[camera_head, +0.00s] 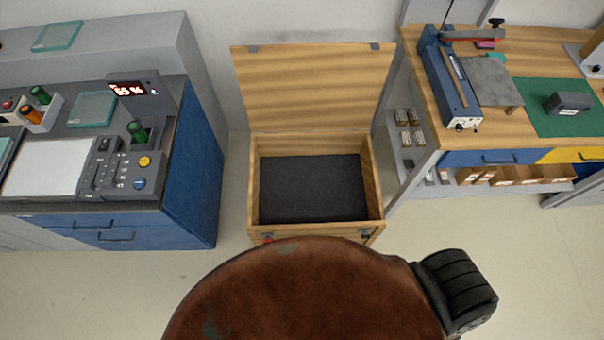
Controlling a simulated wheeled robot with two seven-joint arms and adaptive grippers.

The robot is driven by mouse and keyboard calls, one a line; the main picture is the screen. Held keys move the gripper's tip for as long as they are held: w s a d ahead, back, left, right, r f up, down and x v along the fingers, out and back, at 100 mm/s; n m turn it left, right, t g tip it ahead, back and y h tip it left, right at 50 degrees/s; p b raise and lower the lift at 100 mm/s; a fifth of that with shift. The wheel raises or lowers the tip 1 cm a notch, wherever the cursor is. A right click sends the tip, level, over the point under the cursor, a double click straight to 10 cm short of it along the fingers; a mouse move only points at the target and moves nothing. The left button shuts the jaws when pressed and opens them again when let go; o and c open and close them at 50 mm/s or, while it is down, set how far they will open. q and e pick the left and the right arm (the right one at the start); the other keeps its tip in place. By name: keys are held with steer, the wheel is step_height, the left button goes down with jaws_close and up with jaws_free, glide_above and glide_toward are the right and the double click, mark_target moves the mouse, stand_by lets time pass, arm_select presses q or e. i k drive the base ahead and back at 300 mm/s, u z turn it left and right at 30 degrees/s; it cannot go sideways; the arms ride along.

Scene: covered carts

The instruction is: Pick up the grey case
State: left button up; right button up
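A small dark grey case (568,103) sits on a green mat (540,122) on the wooden workbench at the right. A pale label shows on its front face. Nothing touches it from above. Neither my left gripper nor my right gripper is in view, so whether they are open or shut is hidden.
An open wooden chest (255,190) with a dark bottom stands on the floor in the middle, lid up. A blue press-like device (450,85) stands left of the mat on the workbench (425,75). A blue-sided console (190,185) stands at left.

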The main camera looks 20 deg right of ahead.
mark_target(564, 104)
steer(key=z, duration=2.75)
steer(key=k, duration=0.45)
steer(key=z, duration=0.9)
steer(key=i, duration=1.75)
steer(key=u, duration=0.7)
steer(key=i, duration=1.05)
steer(key=u, duration=1.6)
steer(key=i, duration=0.65)
steer(key=u, duration=0.6)
